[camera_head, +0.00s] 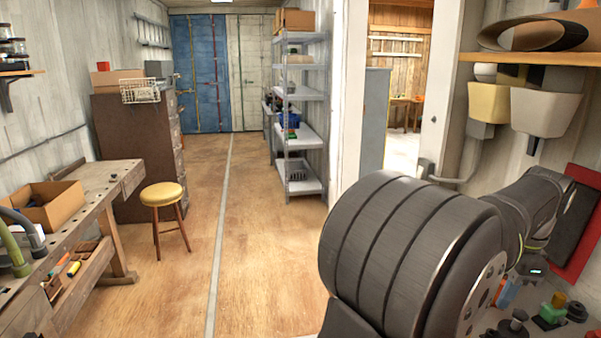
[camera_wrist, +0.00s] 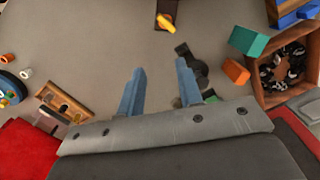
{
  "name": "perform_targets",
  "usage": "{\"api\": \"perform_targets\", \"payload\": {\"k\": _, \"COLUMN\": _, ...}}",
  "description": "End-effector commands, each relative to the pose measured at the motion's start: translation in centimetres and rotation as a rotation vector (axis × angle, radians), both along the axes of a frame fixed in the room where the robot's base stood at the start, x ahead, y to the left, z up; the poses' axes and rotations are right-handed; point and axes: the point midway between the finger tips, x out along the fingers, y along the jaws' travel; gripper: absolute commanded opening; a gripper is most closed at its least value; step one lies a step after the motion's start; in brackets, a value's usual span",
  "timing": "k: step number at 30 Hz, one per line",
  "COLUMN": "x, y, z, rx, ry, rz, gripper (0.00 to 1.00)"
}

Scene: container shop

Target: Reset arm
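My gripper (camera_wrist: 160,68) shows in the wrist view with its two blue-grey fingers apart. Between the fingers I see only the grey surface below, with no object held. A dark object (camera_wrist: 193,66) lies close by the right finger and is partly covered by it. In the head view my dark ribbed arm fills the lower right, reaching towards the right wall. I cannot make out the gripper's fingers in that view.
The wrist view shows a wooden box (camera_wrist: 267,100) of small dark parts, a green block (camera_wrist: 248,40), an orange block (camera_wrist: 236,72) and a wooden piece (camera_wrist: 64,102). A workbench (camera_head: 103,180) and yellow stool (camera_head: 162,194) stand left. The middle floor is clear.

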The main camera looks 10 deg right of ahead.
Motion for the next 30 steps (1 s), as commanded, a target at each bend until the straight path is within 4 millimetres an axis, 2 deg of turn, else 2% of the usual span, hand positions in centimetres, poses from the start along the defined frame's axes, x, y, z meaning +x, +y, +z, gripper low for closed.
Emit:
{"api": "perform_targets", "payload": {"k": 18, "x": -4.3, "y": 0.6, "z": -3.5, "rx": 0.119, "ry": -0.064, "rz": -0.622, "gripper": 0.33}}
{"api": "perform_targets", "payload": {"k": 24, "x": -5.1, "y": 0.9, "z": -4.3, "rx": 0.149, "ry": -0.073, "rz": -0.756, "gripper": 0.33}}
{"api": "perform_targets", "payload": {"k": 30, "x": -5.4, "y": 0.9, "z": -4.5, "rx": 0.16, "ry": -0.077, "rz": -0.805, "gripper": 0.33}}
